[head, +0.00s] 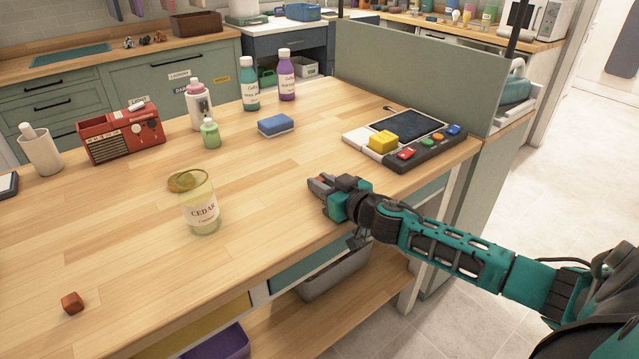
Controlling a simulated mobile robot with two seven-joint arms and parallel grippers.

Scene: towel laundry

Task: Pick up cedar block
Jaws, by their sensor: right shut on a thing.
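A small reddish-brown cedar block (72,303) lies on the wooden worktop at the front left. A glass jar labelled CEDAR (201,211) stands upright further back, its yellowish lid (186,180) tilted at the rim. My right gripper (317,184) is low over the worktop near its front edge, right of the jar and far from the block at the left. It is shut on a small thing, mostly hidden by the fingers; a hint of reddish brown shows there. My left gripper is not in view.
A blue sponge (276,125), a green bottle (210,133), a red radio (121,133) and a white cup (40,152) stand further back. A panel with colored buttons (430,150) and a yellow block (383,141) is at the right. The front middle worktop is clear.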

